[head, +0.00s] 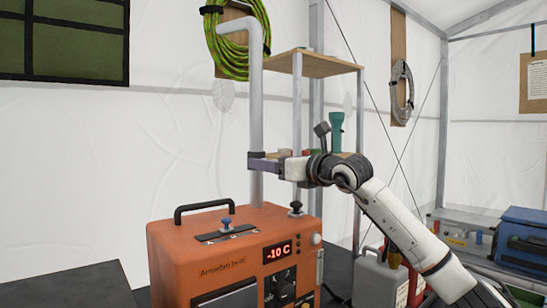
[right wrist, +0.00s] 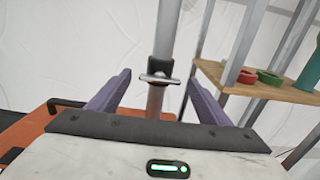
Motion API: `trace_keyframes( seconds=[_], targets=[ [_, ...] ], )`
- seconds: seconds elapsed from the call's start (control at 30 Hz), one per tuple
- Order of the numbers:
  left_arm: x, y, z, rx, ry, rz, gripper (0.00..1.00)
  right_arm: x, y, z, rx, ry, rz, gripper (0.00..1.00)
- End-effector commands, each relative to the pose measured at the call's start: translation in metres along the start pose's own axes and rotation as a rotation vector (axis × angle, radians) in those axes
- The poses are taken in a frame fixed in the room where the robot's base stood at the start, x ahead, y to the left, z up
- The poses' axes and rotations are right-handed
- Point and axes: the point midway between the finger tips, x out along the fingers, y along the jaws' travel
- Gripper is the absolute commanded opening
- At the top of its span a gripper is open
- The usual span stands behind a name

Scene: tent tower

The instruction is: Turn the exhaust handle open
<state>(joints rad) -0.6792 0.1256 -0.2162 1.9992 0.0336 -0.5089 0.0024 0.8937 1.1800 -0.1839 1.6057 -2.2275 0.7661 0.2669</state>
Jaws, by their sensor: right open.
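The exhaust pipe (head: 256,95) is a grey upright tube that rises from the orange heater box (head: 190,262) and bends over at the top. I see no contact with the handle. In the head view the gripper hides the handle. My left gripper is not in view.
A wooden shelf (head: 312,65) on metal posts stands right behind the pipe. A green hose coil (head: 224,50) hangs beside the pipe top. The heater has a black carry handle (head: 204,207) and a "-10 C" display (head: 277,251). A blue case (head: 525,235) sits at right.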

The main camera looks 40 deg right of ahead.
Motion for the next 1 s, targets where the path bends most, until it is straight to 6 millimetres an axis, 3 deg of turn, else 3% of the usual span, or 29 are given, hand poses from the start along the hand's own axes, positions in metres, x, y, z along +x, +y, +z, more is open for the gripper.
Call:
trace_keyframes(
  seconds=[0.23,0.5,1.0],
  targets=[
    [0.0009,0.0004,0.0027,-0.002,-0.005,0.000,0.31,0.0010,0.0001,-0.0003,0.000,-0.001,0.000,0.72],
    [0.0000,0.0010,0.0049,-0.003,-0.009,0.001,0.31,0.0007,0.0001,-0.0001,0.000,-0.001,0.000,0.31],
    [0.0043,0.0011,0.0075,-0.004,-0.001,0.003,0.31,0.0006,0.0007,-0.0010,0.150,-0.003,0.003,0.31]
  ],
)
